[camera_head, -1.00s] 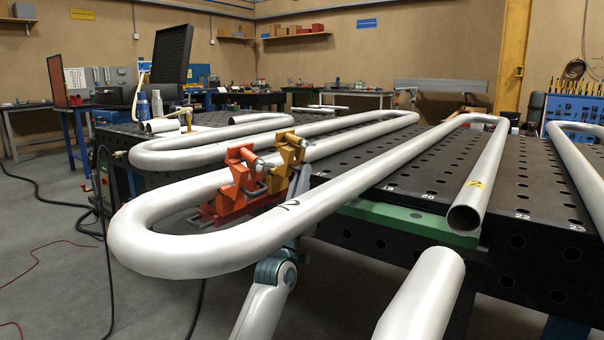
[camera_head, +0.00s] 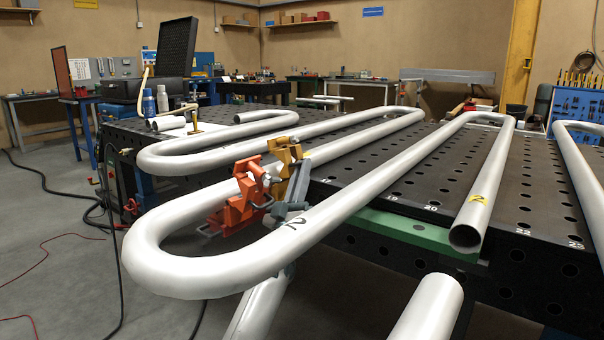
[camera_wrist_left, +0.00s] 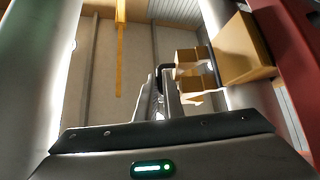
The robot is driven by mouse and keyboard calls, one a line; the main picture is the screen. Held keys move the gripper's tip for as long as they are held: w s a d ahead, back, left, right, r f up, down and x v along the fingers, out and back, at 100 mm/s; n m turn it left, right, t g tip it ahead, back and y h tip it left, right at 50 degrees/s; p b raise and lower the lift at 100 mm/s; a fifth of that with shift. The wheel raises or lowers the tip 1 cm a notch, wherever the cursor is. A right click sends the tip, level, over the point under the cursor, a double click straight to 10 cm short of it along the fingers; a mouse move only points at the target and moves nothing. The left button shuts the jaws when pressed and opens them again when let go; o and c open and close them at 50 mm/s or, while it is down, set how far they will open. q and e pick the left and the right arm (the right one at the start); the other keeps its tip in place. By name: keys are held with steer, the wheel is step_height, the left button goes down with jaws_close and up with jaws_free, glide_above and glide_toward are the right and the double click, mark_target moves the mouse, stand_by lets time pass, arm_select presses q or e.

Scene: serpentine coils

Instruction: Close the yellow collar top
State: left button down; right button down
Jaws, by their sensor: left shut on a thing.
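The yellow collar (camera_head: 285,153) stands around the near run of the coil pipe in the head view, its top raised. Its yellow parts also show at the right in the left wrist view (camera_wrist_left: 240,52). My left gripper (camera_head: 298,188) is right beside it, on its right side, shut on the collar top. In the left wrist view the fingertips (camera_wrist_left: 163,92) meet at a dark bar next to the yellow blocks; the exact contact is partly hidden. My left arm passes below the pipe. My right gripper is not in view.
An orange-red collar (camera_head: 240,205) stands just left of the yellow one, close to it. The long serpentine coil pipe (camera_head: 190,275) bends around both. The black perforated table (camera_head: 420,190) with a green edge strip (camera_head: 400,228) lies to the right. Open floor is at left.

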arm_select(q)
steer(key=shift+s+d+r, duration=0.2)
steer(key=shift+d+r, duration=0.1)
steer(key=shift+r, duration=0.3)
steer(key=c, duration=2.2)
jaws_free()
steer(key=shift+d, duration=0.1)
